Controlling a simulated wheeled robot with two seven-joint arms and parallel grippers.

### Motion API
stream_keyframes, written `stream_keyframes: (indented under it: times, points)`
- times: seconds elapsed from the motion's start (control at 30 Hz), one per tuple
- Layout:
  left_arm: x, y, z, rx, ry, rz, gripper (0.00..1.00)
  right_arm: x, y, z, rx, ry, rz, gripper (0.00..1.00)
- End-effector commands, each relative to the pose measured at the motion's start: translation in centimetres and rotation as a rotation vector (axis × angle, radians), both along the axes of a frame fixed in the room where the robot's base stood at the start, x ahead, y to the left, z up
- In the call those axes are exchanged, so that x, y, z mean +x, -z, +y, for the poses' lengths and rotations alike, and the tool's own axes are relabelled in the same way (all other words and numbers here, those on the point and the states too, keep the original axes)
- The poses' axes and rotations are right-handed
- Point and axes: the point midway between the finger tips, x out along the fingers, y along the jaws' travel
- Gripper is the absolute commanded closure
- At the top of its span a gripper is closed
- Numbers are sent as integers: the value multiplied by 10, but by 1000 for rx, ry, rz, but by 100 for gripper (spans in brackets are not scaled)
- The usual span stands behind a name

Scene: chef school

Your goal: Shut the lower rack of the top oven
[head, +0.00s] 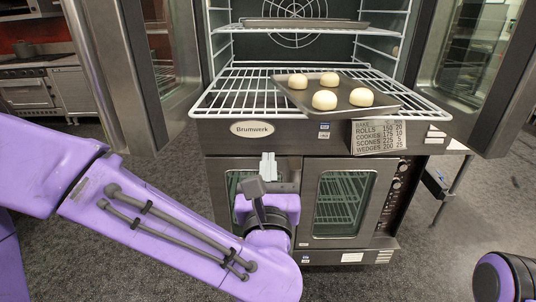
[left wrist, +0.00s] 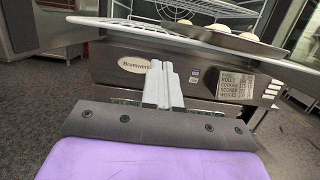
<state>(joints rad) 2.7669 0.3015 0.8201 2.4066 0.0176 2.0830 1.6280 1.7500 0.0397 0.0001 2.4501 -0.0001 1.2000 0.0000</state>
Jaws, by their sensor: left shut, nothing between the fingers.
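The top oven (head: 275,133) stands open. Its lower rack (head: 235,93), a white wire shelf, sticks out over the oven's front edge and bears a dark tray (head: 345,101) with several pale dough rolls. The rack (left wrist: 110,24) also crosses the top of the left wrist view. My left gripper (head: 268,160) is shut and empty, in front of the oven and below the rack's front edge, just under the Brumwerk badge. Its closed fingers (left wrist: 161,85) point at the oven front in the left wrist view; whether they touch it I cannot tell. My right gripper is out of view.
An upper rack (head: 340,31) with a flat tray (head: 305,22) is inside the oven. Open glass doors stand left (head: 145,70) and right (head: 470,60). A label with baking times (head: 378,137) hangs on the front. A lower oven (head: 340,200) is shut.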

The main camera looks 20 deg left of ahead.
Motion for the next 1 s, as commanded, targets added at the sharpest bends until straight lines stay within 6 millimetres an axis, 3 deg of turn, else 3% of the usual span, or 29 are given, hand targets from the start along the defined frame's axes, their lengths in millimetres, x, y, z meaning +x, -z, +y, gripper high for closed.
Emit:
stream_keyframes:
  times: [0.3, 0.5, 0.7, 1.0]
  points:
    - [66, -18, 19, 5, -2, 4, 100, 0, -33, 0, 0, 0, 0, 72]
    - [100, -24, 29, 7, -1, 5, 100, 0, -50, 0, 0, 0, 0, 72]
    - [115, -24, 33, 6, 0, 5, 100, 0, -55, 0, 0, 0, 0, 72]
    - [116, -23, 33, 7, 0, 4, 100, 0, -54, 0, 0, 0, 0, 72]
